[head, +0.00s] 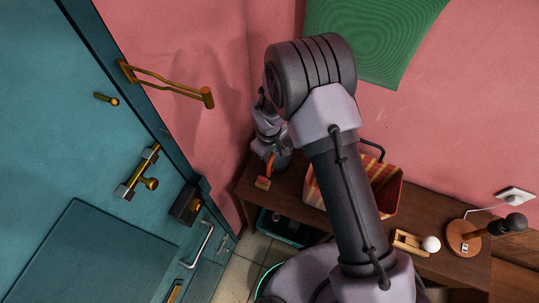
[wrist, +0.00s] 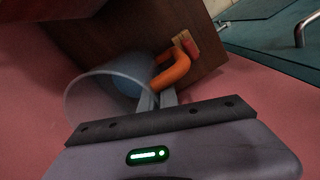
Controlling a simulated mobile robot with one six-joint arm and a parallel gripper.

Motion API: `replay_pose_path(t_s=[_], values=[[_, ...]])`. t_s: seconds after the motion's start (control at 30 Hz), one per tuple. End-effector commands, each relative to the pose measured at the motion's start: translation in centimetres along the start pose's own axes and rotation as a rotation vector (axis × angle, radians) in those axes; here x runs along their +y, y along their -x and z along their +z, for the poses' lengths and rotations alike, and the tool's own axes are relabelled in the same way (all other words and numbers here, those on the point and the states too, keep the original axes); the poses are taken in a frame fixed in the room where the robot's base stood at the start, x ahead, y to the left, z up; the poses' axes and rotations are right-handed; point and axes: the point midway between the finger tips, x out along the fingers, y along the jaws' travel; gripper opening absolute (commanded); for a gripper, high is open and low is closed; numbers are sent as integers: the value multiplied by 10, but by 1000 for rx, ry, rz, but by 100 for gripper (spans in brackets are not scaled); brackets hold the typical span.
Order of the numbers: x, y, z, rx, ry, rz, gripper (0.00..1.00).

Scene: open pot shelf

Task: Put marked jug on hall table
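The jug (wrist: 95,97) is a grey, see-through-looking vessel with an orange handle, in the left middle of the wrist view, its open rim towards the camera. In the head view the jug (head: 284,160) shows partly behind my arm, at the left end of the brown wooden hall table (head: 246,186). My gripper (wrist: 157,98) has its two fingers close together at the near end of the orange handle and appears shut on it. I cannot tell whether the jug's base touches the table. No mark on the jug is clear.
A small wood-and-red block (head: 263,184) lies beside the jug. A striped, lined basket (head: 388,195) stands right of it. Further right are a wooden holder (head: 408,242) with a white ball and a lamp (head: 465,238). A teal door (head: 90,150) stands left; a dark crate (head: 282,228) sits below.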

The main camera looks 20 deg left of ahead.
Motion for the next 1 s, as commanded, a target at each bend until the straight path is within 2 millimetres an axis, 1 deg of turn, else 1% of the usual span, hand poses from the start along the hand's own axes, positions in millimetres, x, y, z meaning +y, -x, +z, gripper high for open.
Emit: replay_pose_path(t_s=[0.07,0.1,0.2,0.47,0.57,0.67,0.8,0.9,1.0], values=[[0,-3,0,0,0,0,0],[0,-3,0,0,0,0,8],[0,-2,0,0,0,0,26],[0,-2,0,0,0,0,26],[0,6,0,1,0,1,26],[1,29,-1,4,-1,2,26],[1,71,-1,4,0,2,26],[0,96,-1,3,-1,1,26],[0,112,-1,2,-1,0,26]])
